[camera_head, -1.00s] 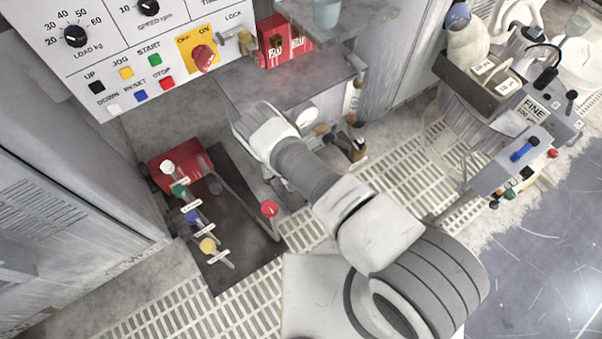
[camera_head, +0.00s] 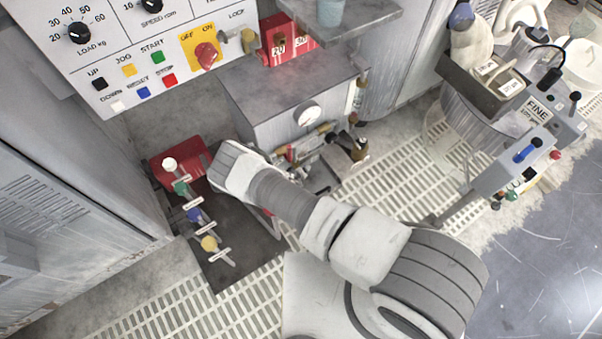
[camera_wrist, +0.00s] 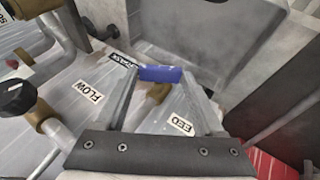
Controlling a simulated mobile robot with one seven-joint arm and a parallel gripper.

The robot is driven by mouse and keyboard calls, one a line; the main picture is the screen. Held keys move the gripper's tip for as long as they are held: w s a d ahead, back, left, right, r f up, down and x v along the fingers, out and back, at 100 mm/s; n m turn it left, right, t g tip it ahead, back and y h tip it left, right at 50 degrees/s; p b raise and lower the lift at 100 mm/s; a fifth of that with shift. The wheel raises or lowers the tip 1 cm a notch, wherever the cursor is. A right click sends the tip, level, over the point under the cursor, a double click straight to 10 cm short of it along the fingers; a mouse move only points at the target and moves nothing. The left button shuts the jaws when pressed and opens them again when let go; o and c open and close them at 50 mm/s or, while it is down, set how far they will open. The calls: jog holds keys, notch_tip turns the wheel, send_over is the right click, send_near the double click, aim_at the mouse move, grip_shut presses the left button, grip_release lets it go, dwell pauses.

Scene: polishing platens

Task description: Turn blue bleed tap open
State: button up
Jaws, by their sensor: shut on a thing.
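The blue bleed tap handle (camera_wrist: 160,74) is a short blue bar on a brass body (camera_wrist: 158,92) in the wrist view. My gripper (camera_wrist: 161,75) has one fingertip at each end of the bar and is shut on it. The bar lies crosswise between the fingers. A partly covered label reading "EED" (camera_wrist: 181,124) is below the tap, close to the right finger. In the head view my wrist (camera_head: 238,172) is left of the grey cabinet, and my fingers and the held tap are hidden.
In the wrist view a "FLOW" label (camera_wrist: 89,92), a black knob (camera_wrist: 16,97) and pipes are at left. In the head view a row of coloured knobs (camera_head: 193,215) lies close left of my wrist. A gauge (camera_head: 307,114) and brass fittings (camera_head: 350,146) are on the cabinet.

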jog(key=o, duration=1.4)
jog(key=shift+w+d+r+g+y, duration=0.1)
jog(key=shift+d+g+y, duration=0.15)
jog(key=shift+y, duration=0.25)
jog(key=shift+w+m+g+y, duration=0.1)
jog(key=shift+m+g+y, duration=0.2)
jog(key=shift+g+y, duration=0.1)
jog(key=shift+d+r+g+y, duration=0.15)
jog(key=shift+g+y, duration=0.1)
jog(key=shift+y, duration=0.15)
jog(key=shift+w+d+g+y, duration=0.1)
jog(key=shift+g+y, duration=0.2)
jog(key=shift+y, duration=0.1)
jog(key=shift+w+d+m+g+y, duration=0.15)
jog(key=shift+m+g+y, duration=0.15)
jog(key=shift+y, duration=0.3)
